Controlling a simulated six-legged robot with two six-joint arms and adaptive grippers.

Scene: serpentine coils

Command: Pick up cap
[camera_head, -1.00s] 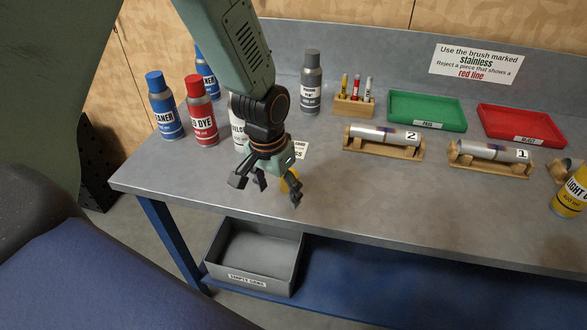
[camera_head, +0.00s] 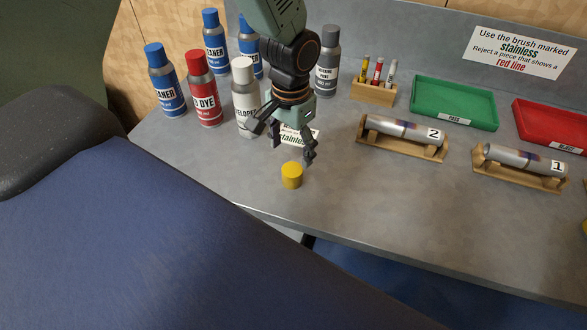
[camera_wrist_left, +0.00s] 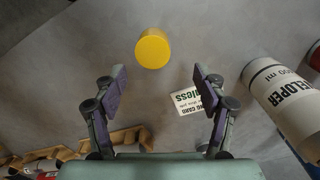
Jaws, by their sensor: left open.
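The yellow cap (camera_head: 291,176) stands on the grey bench top near its front edge, with nothing around it. In the left wrist view the cap (camera_wrist_left: 152,49) lies beyond the fingertips, roughly in line with the gap between them. My left gripper (camera_head: 284,144) is open and empty, pointing down over the bench, behind the cap in the head view and apart from it. In the left wrist view its two fingers (camera_wrist_left: 158,78) are spread wide. My right gripper is in neither view.
The white developer can (camera_head: 245,98) stands close left of my left gripper. A label card (camera_head: 300,136) lies behind the fingers. Red (camera_head: 203,90) and blue cans stand farther left. Wooden cradles (camera_head: 402,139) hold cylinders to the right. Bench around the cap is clear.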

